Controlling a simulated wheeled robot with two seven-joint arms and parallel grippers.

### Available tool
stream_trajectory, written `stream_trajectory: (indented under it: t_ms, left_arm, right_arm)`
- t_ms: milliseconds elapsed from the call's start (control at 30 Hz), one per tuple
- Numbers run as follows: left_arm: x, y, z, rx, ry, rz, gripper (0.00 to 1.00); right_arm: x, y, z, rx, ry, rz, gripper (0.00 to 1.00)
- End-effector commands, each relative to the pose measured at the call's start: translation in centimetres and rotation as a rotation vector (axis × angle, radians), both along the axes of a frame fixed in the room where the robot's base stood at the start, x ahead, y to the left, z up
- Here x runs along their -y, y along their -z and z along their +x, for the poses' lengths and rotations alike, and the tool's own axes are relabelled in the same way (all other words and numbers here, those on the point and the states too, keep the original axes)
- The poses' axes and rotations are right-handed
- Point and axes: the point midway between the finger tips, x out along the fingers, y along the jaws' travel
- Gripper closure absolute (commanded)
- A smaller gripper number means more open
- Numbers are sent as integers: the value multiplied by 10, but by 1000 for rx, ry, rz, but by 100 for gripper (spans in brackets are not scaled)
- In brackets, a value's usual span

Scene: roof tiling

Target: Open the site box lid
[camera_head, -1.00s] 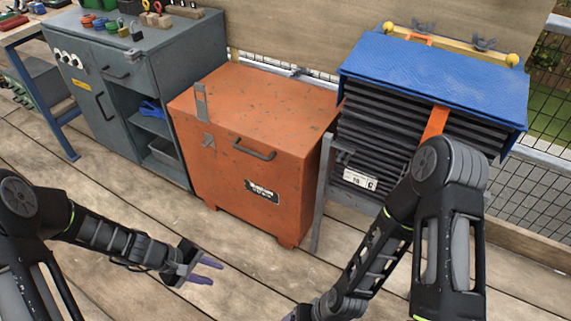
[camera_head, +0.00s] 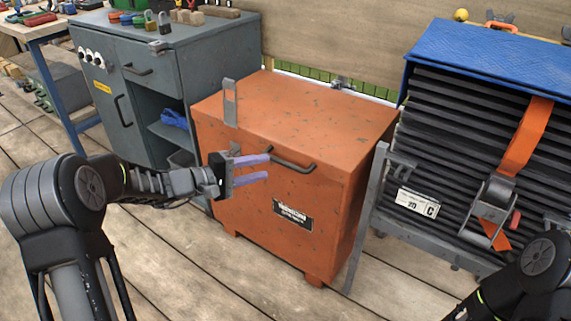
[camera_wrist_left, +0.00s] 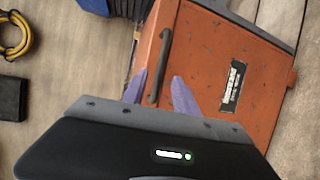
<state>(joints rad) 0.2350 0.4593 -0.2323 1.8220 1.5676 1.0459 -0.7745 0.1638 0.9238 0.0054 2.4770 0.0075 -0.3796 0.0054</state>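The orange site box (camera_head: 290,215) stands on the wooden floor, its lid (camera_head: 300,108) shut. A dark bar handle (camera_head: 293,164) is on its front near the top, and a grey hasp (camera_head: 230,103) stands up at the lid's front left. My left gripper (camera_head: 268,168) is open and empty in front of the box, its purple fingers pointing at the handle. In the left wrist view the handle (camera_wrist_left: 160,68) lies between and just beyond the fingertips (camera_wrist_left: 158,80); I cannot tell whether they touch it. My right gripper is out of view; only my right arm shows.
A grey cabinet (camera_head: 210,75) with padlocks on top stands left of the box. A rack of dark tiles (camera_head: 460,150) under a blue cover (camera_head: 490,60) stands close on the right, with an orange strap (camera_head: 525,140). Floor in front is clear.

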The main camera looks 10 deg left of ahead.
Motion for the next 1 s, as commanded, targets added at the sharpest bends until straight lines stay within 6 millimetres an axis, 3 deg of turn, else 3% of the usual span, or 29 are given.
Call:
stream_trajectory:
  t_ms: [600, 900, 1000]
  left_arm:
    - [52, 16, 51, -2, 2, 0, 65]
    - [54, 15, 54, -2, 1, 0, 65]
    - [54, 15, 54, -2, 1, 0, 71]
  right_arm:
    - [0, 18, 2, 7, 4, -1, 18]
    - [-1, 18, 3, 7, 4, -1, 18]
    - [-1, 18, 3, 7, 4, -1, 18]
